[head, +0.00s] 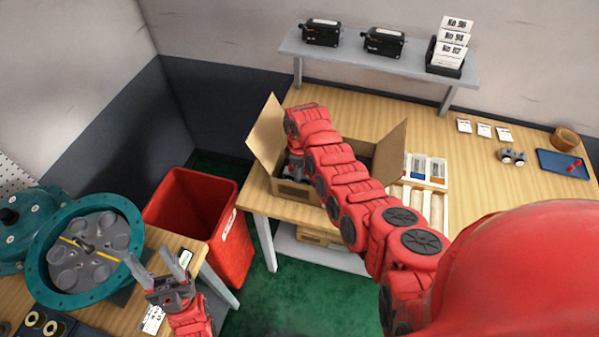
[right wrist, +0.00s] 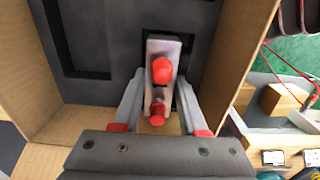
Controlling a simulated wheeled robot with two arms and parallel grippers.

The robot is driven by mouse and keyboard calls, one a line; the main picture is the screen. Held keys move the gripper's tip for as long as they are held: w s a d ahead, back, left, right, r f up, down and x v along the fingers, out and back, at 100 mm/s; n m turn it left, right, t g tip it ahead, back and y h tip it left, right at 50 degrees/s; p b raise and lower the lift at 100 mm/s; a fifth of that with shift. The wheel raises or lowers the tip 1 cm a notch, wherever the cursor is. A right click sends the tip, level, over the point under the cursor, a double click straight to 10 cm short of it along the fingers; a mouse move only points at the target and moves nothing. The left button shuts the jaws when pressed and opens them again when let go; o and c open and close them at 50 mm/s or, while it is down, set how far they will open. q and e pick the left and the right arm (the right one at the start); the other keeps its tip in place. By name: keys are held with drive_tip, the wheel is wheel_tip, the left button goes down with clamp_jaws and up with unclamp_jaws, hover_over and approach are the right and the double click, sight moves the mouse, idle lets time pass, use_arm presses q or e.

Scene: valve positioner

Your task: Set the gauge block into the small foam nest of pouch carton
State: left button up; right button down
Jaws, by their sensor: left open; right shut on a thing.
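The pouch carton (head: 266,137) stands open on the wooden bench in the head view, its flaps spread. My right gripper reaches down into it, mostly hidden by my arm there. In the right wrist view my right gripper (right wrist: 160,126) is shut on the gauge block (right wrist: 152,88), a pale grey piece with two red knobs. The block is over the small foam nest (right wrist: 186,47), a dark recess partly showing around its far end. I cannot tell how deep it sits. My left gripper (head: 170,272) is open and empty, near the teal housing.
A larger foam recess (right wrist: 83,38) lies left of the block, and the carton's cardboard wall (right wrist: 237,60) rises close on the right. A red bin (head: 190,205) stands between the benches. A shelf (head: 370,55) with black devices is behind the carton.

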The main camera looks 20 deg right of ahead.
drive_tip(key=shift+f, duration=0.3)
drive_tip(key=shift+c, duration=1.8)
unclamp_jaws()
drive_tip(key=shift+b, duration=0.3)
wheel_tip(320, 180, up, 8)
drive_tip(key=b, duration=0.2)
drive_tip(key=shift+w+f+b, duration=0.1)
drive_tip(key=shift+f+b, duration=0.1)
drive_tip(key=shift+b, duration=0.1)
wheel_tip(320, 180, up, 10)
drive_tip(key=p, duration=0.2)
drive_tip(key=shift+f, duration=0.15)
drive_tip(key=shift+s, duration=0.2)
